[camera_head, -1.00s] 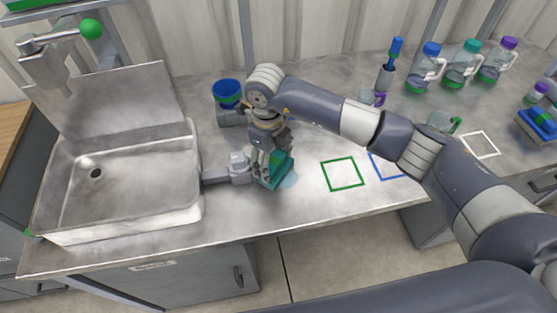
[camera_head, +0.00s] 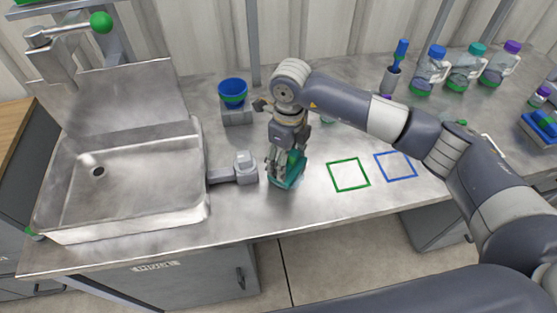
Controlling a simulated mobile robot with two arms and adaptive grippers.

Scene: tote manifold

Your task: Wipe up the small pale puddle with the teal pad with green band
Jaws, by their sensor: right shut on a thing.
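My right gripper (camera_head: 283,161) points down at the worktop and is shut on the teal pad with green band (camera_head: 291,179). The pad is tilted to the picture and low, at or just above the steel surface; contact is hard to tell. The fingers cover part of it. The pale puddle does not show now; the pad and gripper may cover its spot. My left gripper is not in view.
A grey fixture (camera_head: 240,170) sticks out beside the sink (camera_head: 125,190), just left of the pad. A blue bowl (camera_head: 232,91) stands behind on a grey block. Green (camera_head: 348,175) and blue (camera_head: 396,166) outlined squares lie right. Jugs (camera_head: 430,70) stand at the back right.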

